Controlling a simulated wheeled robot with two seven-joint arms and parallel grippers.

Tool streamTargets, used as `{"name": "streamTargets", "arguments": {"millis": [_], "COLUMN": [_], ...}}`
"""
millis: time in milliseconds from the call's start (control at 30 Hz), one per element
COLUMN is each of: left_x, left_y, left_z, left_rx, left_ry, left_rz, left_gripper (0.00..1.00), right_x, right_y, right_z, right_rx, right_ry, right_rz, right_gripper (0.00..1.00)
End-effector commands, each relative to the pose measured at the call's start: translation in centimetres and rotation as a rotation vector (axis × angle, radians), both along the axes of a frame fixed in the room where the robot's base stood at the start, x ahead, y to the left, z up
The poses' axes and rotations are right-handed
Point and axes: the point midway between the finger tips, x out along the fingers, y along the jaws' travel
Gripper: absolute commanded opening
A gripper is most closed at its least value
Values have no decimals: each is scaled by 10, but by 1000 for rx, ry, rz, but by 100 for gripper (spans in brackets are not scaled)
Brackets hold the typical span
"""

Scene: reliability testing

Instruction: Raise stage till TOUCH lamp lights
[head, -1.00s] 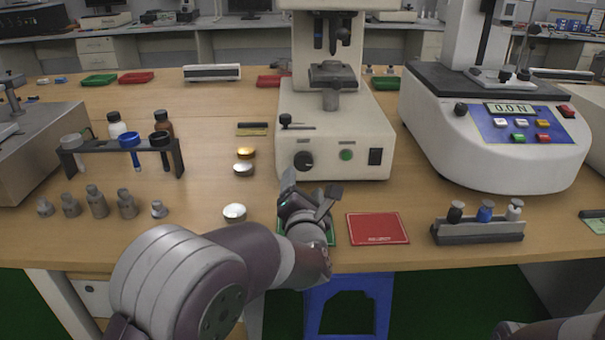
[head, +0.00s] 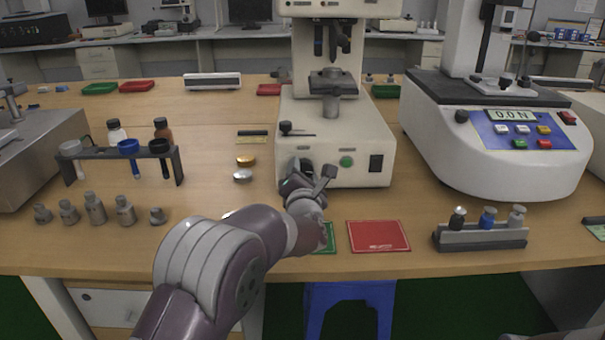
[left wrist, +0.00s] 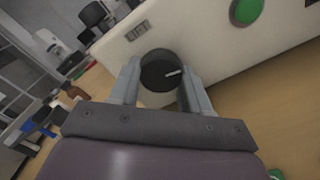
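The cream bench instrument (head: 365,135) stands at the middle of the table, with its stage (head: 333,80) below a dark nosepiece (head: 332,38). Its front has a black round knob, a green round button or lamp (head: 346,161) and a black switch (head: 376,163); their labels are unreadable. The knob, mostly hidden in the head view, shows with a white mark in the left wrist view (left wrist: 162,73). My left gripper (head: 308,174) is at the knob. Its fingers (left wrist: 160,88) are apart on both sides of the knob; contact is unclear.
A red card (head: 378,237) and a partly hidden green card (head: 328,238) lie below my left gripper. A vial rack (head: 480,238) stands to the right, near a force tester (head: 495,155) reading 0.0 N. A tube rack (head: 120,154) and metal weights (head: 95,208) are at left.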

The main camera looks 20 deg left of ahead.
Motion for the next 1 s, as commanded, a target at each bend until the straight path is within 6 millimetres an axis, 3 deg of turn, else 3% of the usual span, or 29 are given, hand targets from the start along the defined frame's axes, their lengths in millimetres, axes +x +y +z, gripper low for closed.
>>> {"name": "streamTargets", "arguments": {"millis": [367, 1000], "left_x": [0, -1], "left_y": [0, 1], "left_z": [0, 3], "left_rx": [82, 627], "left_ry": [23, 182], "left_rz": [0, -1], "left_gripper": [16, 16], "right_x": [0, 0], "right_y": [0, 0], "right_z": [-1, 7], "right_rx": [0, 0], "right_ry": [0, 0], "right_rz": [0, 0], "right_gripper": [73, 73]}}
